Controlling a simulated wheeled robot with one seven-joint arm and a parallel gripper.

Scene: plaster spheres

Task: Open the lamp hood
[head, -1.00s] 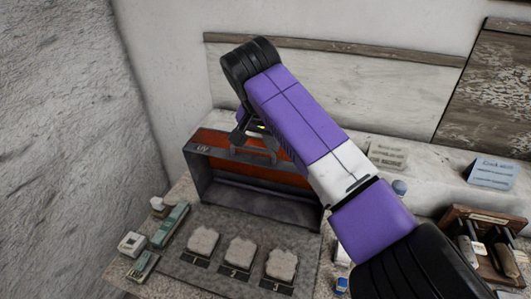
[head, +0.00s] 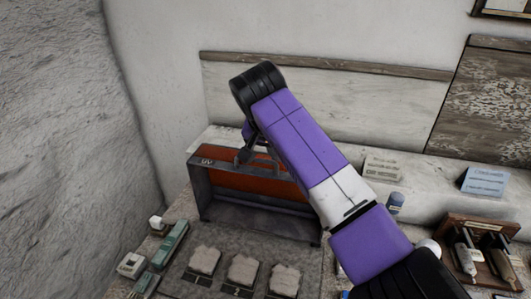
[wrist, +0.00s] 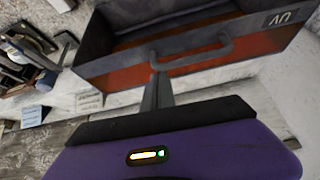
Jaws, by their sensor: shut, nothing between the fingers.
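The lamp hood (head: 208,185) is a grey box with an orange front, a "UV" label and a bar handle, standing at the back of the bench. In the wrist view the hood (wrist: 110,70) appears upside down, with its handle (wrist: 215,53) along the orange band and a recess showing beyond the band. My gripper (wrist: 155,85) is shut and empty, its fingertips at one end of the handle; I cannot tell whether they touch. In the head view my gripper (head: 243,155) is in front of the hood's upper front, and my arm covers the hood's upper right.
Several pale plaster pieces (head: 243,270) lie on a grey mat before the hood. Small green and white devices (head: 174,242) stand at left. A rough wall rises at far left. At right are cards (head: 383,167), a small jar (head: 395,202) and a wooden tool rack (head: 480,245).

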